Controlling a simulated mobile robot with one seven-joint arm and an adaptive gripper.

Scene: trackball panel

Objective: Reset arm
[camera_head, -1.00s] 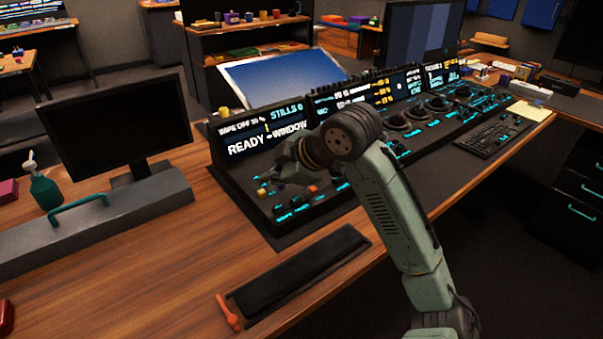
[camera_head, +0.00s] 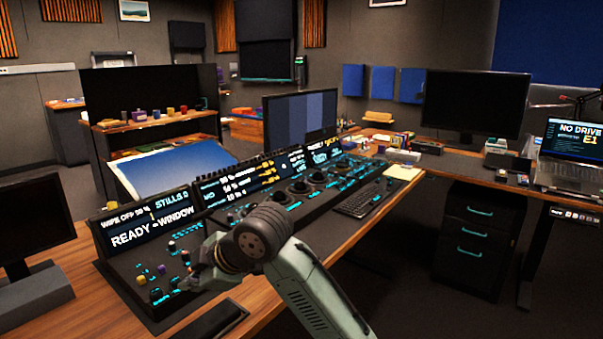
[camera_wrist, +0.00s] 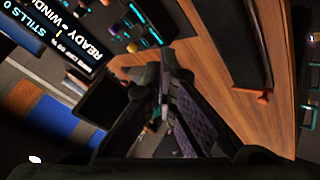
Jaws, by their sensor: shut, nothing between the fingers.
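My arm reaches up from the bottom of the head view, and its rounded wrist sits in front of the control panel (camera_head: 330,196). My gripper (camera_head: 196,272) is partly hidden behind the wrist, over the panel's lower left part with its small knobs. In the wrist view the fingers of my gripper (camera_wrist: 162,82) are shut together with nothing between them. The panel also shows in the wrist view (camera_wrist: 128,22), at the top, with its READY = WINDOW screen. Whether the fingers touch the panel cannot be told.
The wooden desk (camera_head: 80,258) carries the panel, with a black wrist pad (camera_head: 212,324) in front. A monitor (camera_head: 35,232) stands at left. A keyboard (camera_head: 362,200) and yellow paper (camera_head: 403,172) lie at right. A black drawer cabinet (camera_head: 478,240) stands beyond open floor.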

